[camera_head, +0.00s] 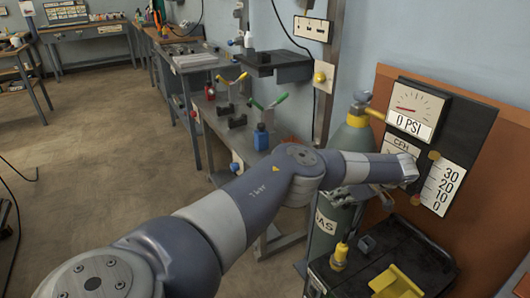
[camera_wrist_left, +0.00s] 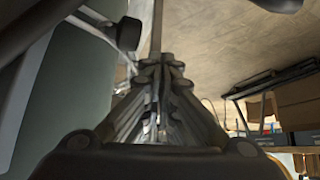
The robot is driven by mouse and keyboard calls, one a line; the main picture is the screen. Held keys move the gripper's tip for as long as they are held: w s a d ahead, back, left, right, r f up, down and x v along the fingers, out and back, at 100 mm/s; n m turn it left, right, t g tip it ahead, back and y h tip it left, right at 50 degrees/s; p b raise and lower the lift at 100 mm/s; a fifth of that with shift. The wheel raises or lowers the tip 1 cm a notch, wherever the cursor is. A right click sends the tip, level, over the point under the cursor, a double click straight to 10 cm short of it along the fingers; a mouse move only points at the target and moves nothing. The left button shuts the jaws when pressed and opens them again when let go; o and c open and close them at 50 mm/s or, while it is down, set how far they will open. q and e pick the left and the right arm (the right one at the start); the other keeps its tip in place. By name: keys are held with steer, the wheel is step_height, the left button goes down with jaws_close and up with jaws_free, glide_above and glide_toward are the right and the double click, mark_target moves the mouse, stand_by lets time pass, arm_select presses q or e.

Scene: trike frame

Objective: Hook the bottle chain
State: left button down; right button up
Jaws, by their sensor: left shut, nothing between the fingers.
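The gas bottle (camera_head: 353,137) is a green-grey cylinder standing upright beside the gauge panel, with a pale label reading partly "GAS". My forearm and wrist cross in front of its middle. My left gripper (camera_head: 345,194) is in front of the bottle, below the wrist, and partly hard to make out. In the left wrist view the left gripper (camera_wrist_left: 163,62) is shut with its fingers together and nothing between them. The bottle's smooth side (camera_wrist_left: 75,95) fills the left of that view, close beside the fingers. I cannot clearly make out the chain or its hook. My right gripper is not in view.
A gauge panel (camera_head: 408,125) reading 0 PSI is on a brown board at right. Below it is a black cart (camera_head: 405,255) with a yellow holder (camera_head: 397,283). A grey workbench (camera_head: 240,140) with clamps stands behind my arm. The floor at left is open.

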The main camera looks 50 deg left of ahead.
arm_select(q)
steer(key=v, duration=1.2)
